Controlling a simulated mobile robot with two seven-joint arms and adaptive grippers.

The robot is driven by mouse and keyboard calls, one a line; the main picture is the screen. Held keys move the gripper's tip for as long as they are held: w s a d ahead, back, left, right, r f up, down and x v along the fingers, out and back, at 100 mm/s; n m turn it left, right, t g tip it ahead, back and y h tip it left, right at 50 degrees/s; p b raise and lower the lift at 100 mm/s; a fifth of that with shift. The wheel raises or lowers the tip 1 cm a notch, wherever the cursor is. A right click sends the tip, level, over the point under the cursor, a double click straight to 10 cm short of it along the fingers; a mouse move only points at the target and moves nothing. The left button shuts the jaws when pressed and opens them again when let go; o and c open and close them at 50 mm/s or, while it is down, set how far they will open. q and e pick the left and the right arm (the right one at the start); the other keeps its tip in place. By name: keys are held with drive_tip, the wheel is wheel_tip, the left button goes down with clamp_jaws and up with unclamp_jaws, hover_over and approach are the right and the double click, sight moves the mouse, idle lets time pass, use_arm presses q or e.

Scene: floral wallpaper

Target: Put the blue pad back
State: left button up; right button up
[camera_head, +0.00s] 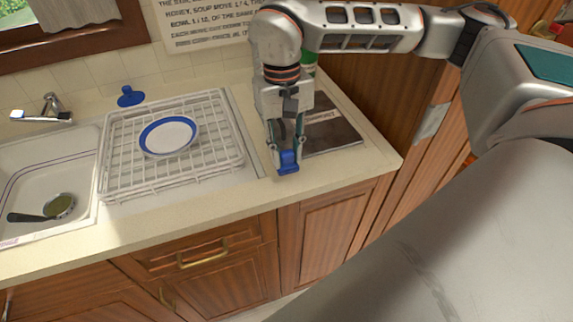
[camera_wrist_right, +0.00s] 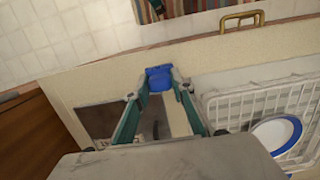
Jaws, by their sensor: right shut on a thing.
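The blue pad (camera_head: 288,161) is between the fingertips of my right gripper (camera_head: 287,152), above the counter to the right of the dish rack. In the right wrist view the blue pad (camera_wrist_right: 158,78) shows between the two green-sided fingers of the right gripper (camera_wrist_right: 159,84), which is shut on it. Whether the pad touches the counter is hard to tell. My left gripper is in neither view.
A white wire dish rack (camera_head: 221,172) holds a white plate (camera_head: 168,137) with a blue rim. A blue plunger-like object (camera_head: 130,96) stands behind it. A sink (camera_head: 60,175) with a ladle lies left. A dark board (camera_head: 333,137) lies beside my right gripper.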

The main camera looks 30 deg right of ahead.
sight(286, 166)
drive_tip(key=shift+f, duration=2.1)
drive_tip(key=shift+f, duration=0.1)
drive_tip(key=o, duration=1)
drive_tip(key=shift+f, duration=0.1)
drive_tip(key=r, duration=0.4)
drive_tip(key=w+r, duration=0.1)
drive_tip(key=r, duration=0.7)
drive_tip(key=shift+w+d+r, duration=0.15)
